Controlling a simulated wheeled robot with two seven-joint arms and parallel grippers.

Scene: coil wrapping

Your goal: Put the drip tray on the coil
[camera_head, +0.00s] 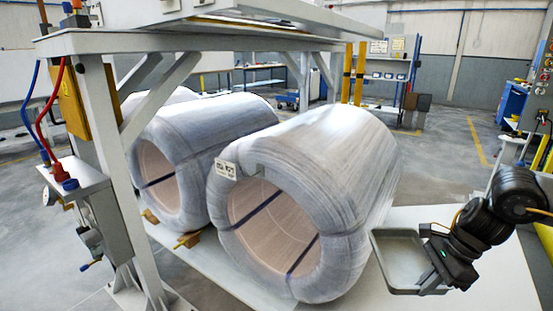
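The grey drip tray (386,262) is a shallow rectangular pan at the lower right, beside the front coil (345,150). My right gripper (430,252) is shut on the tray's right side. My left gripper is not in view.
A grey steel frame (110,180) with an overhead beam stands at the left, with red and blue hoses. A pale platform (490,285) lies under the coils and the tray. Shelves (385,75) and yellow posts (354,72) stand behind. Open floor lies at the back right.

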